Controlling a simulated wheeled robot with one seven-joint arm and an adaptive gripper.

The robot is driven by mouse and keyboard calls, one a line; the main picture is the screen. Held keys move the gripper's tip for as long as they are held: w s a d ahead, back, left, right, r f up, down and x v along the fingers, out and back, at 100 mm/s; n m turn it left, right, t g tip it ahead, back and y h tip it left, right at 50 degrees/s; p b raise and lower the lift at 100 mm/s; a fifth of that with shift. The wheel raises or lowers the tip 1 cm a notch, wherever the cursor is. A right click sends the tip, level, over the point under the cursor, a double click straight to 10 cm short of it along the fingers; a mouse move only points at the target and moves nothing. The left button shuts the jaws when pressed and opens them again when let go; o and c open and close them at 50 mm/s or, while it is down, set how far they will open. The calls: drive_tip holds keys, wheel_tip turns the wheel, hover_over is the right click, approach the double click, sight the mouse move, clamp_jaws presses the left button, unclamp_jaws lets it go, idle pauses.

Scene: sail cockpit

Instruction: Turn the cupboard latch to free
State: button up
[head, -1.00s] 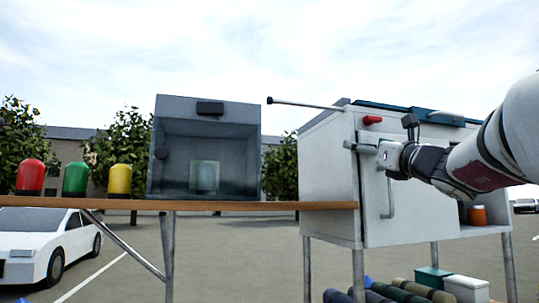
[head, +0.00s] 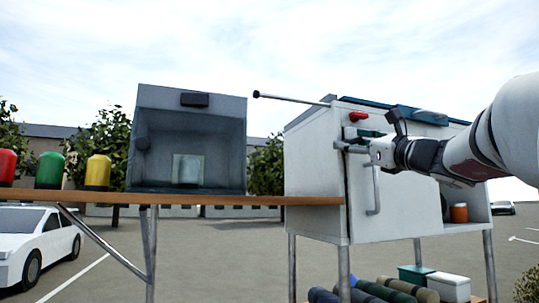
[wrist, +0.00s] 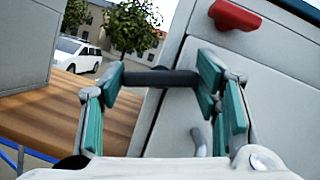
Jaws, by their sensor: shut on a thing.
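The white cupboard (head: 395,215) stands on legs at the right in the head view. Its door has a grey vertical handle (head: 374,192). My gripper (head: 352,143) is at the door's upper left edge, below a red knob (head: 358,116). In the wrist view my gripper (wrist: 160,78) has its teal-padded fingers on the two ends of a dark bar, the latch (wrist: 162,78). The bar lies nearly level across the picture, in front of the door's edge. In the head view the fingers largely hide the latch.
A wooden table (head: 230,200) adjoins the cupboard's left side. It bears a grey box with a glassy front (head: 190,100) and green (head: 50,170), yellow (head: 97,172) and red (head: 5,165) domed items. A thin rod (head: 290,98) juts left from the cupboard top. Rolls (head: 385,290) lie below.

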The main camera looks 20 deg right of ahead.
drive_tip(key=n+y, duration=0.1)
drive_tip(key=n, duration=0.1)
drive_tip(key=n+g+y, duration=0.1)
drive_tip(key=n, duration=0.2)
drive_tip(key=shift+w+b, duration=0.1)
drive_tip(key=shift+b, duration=0.2)
drive_tip(key=n+g, duration=0.1)
drive_tip(key=n, duration=0.1)
drive_tip(key=n+y, duration=0.1)
drive_tip(key=n, duration=0.1)
drive_tip(key=shift+n+g+y, duration=0.3)
drive_tip(key=shift+n+g, duration=0.1)
drive_tip(key=n+p, duration=0.1)
drive_tip(key=n, duration=0.1)
drive_tip(key=n+g, duration=0.1)
drive_tip(key=n, duration=0.1)
drive_tip(key=shift+r+n+g+p, duration=0.1)
drive_tip(key=shift+n+g+p, duration=0.2)
drive_tip(key=shift+p, duration=0.1)
drive_tip(key=shift+n+g+p, duration=0.5)
drive_tip(key=shift+n, duration=0.7)
drive_tip(key=o, duration=1.1)
drive_tip(key=shift+o, duration=0.2)
